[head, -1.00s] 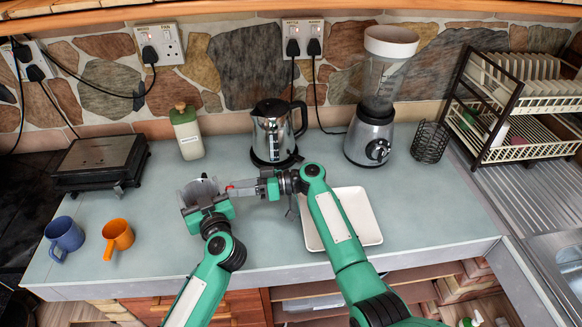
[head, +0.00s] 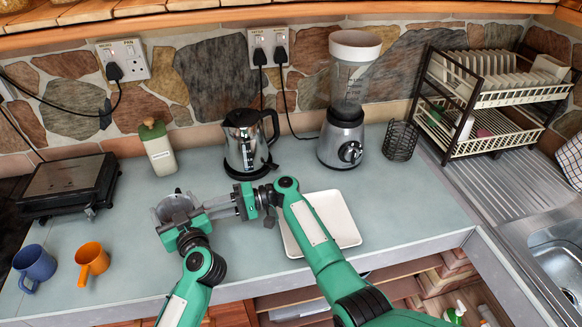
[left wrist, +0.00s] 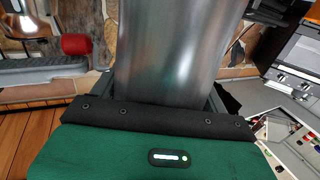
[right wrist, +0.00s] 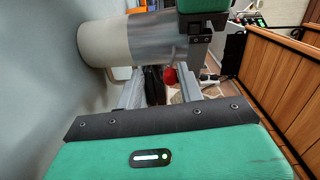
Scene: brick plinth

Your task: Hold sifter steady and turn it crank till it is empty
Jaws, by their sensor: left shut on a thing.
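The sifter (head: 174,204) is a metal cylinder held above the counter left of centre. It fills the middle of the left wrist view (left wrist: 170,50). My left gripper (head: 183,222) is shut on its side. The right wrist view shows its metal wall (right wrist: 155,38) and a cream band. The crank's red knob (right wrist: 170,77) shows between the spread fingers of my right gripper (right wrist: 158,92), nearer the right finger. The left wrist view also shows the red knob (left wrist: 75,45) beside a right finger. Contact with the knob is unclear. The sifter's contents cannot be made out.
A white tray (head: 345,225) lies under my right arm. A kettle (head: 245,150), blender (head: 342,135) and canister (head: 158,148) stand behind. A blue mug (head: 33,265) and orange mug (head: 90,262) are front left. A dish rack (head: 490,100) is at right.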

